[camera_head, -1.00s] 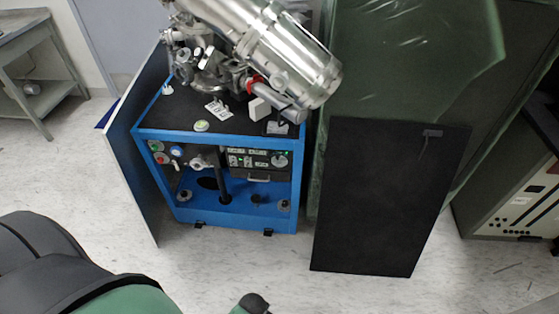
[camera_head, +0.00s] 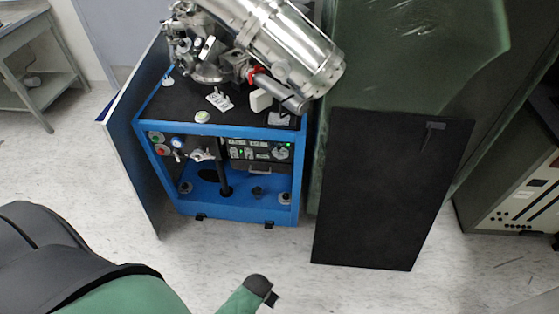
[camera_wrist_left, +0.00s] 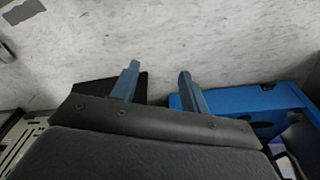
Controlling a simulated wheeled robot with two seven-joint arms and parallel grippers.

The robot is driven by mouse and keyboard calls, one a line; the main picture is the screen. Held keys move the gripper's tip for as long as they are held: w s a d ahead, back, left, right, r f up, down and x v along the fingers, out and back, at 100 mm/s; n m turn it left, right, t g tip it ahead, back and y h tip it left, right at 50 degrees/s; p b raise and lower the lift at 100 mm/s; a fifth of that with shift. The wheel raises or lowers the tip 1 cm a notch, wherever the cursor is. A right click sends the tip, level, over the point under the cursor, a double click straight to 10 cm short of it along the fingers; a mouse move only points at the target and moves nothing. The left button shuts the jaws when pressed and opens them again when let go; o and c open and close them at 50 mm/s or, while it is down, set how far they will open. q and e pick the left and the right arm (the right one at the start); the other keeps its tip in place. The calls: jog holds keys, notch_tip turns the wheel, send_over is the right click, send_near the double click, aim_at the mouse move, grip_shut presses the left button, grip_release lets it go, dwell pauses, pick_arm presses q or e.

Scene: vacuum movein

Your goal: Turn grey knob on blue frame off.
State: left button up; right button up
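The blue frame (camera_head: 222,131) is an open cabinet that stands at the centre-left in the head view. Its front has a black control panel with small green lights and a round grey knob (camera_head: 281,152) at the right end. The knob's setting is too small to read. A metal valve-like part (camera_head: 203,155) sits left of that panel. My left gripper (camera_wrist_left: 158,70) shows in the left wrist view with two blue-grey fingers apart and nothing between them. It is apart from the knob. The blue frame also shows in the wrist view (camera_wrist_left: 240,101). My right gripper is not in view.
A shiny metal cylinder assembly (camera_head: 285,45) stands on the frame's top. A side panel (camera_head: 132,150) is at its left. A black panel (camera_head: 390,190) leans against a green covered object (camera_head: 410,60) at right. A grey cabinet (camera_head: 510,210) stands far right.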

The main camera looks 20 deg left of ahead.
pick_arm(q)
jog(key=w+a+t+b, duration=0.1)
jog(key=w+a+b, duration=0.25)
jog(key=w, duration=0.65)
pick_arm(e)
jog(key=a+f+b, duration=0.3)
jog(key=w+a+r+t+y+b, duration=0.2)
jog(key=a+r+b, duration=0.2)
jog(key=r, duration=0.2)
pick_arm(q)
jog(key=m+t+y, duration=0.3)
jog(key=m+t, duration=0.8)
jog(key=m, duration=1.8)
send_near(280, 157)
jog(key=shift+x, duration=4.2)
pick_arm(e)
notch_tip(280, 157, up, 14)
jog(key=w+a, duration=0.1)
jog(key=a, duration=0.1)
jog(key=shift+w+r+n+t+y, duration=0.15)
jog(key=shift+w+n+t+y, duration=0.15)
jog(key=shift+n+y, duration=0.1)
